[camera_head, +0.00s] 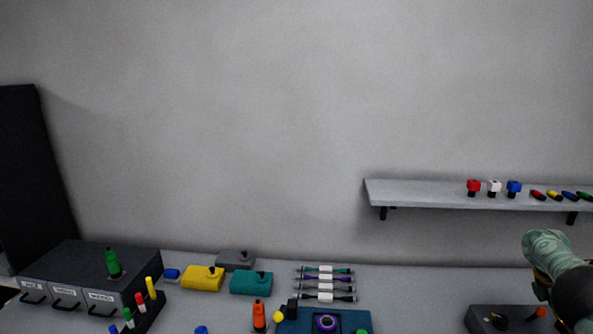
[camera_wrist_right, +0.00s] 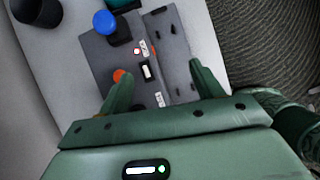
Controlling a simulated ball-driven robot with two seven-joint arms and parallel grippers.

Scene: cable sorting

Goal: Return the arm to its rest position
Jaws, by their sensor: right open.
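My right arm (camera_head: 550,262) comes in at the right edge of the head view, raised above the table's right end. Its gripper cannot be made out there. In the right wrist view, my right gripper (camera_wrist_right: 161,66) has its two green fingers spread apart with nothing held between them. Below and beyond the fingers lies a dark grey panel box (camera_wrist_right: 105,58) with an orange knob, a small switch and white labels. A dark box (camera_head: 478,322) with an orange knob also shows at the lower right of the head view. My left gripper is not in view.
A wall shelf (camera_head: 430,194) holds small coloured connectors near my right arm. The grey table (camera_head: 405,285) carries several cables (camera_head: 325,283), yellow (camera_head: 203,280) and teal (camera_head: 250,284) boxes, and a labelled drawer unit (camera_head: 70,262) at left. The table between cables and right box is clear.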

